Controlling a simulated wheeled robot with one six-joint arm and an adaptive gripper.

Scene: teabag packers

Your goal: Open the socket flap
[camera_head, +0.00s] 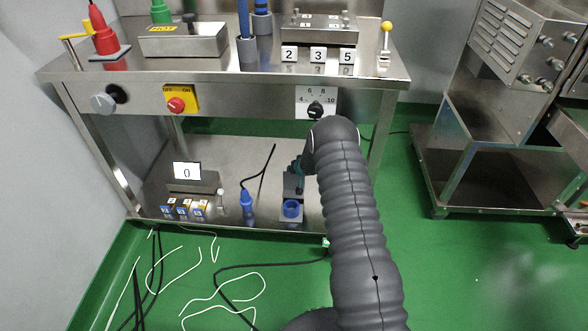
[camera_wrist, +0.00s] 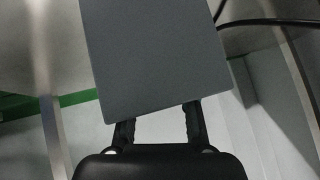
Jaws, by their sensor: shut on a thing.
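The blue socket (camera_head: 291,208) sits on a grey mount on the lower shelf, with its round opening showing. A dark grey piece (camera_head: 292,184) rises just behind it and looks like the socket flap; its exact angle is hard to tell. My gripper (camera_head: 296,168) is at the top of this piece, partly hidden by my arm. In the wrist view, the two fingers of my gripper (camera_wrist: 160,121) are at the near edge of a flat grey panel (camera_wrist: 155,60), which looks like the flap, and are shut on it. The socket opening is hidden there.
A blue plug (camera_head: 247,202) with a black cable stands left of the socket. A display reading 0 (camera_head: 187,171) and small labelled blocks (camera_head: 183,208) are farther left. The upper table (camera_head: 240,77) with its knobs overhangs the shelf. Loose cables lie on the green floor.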

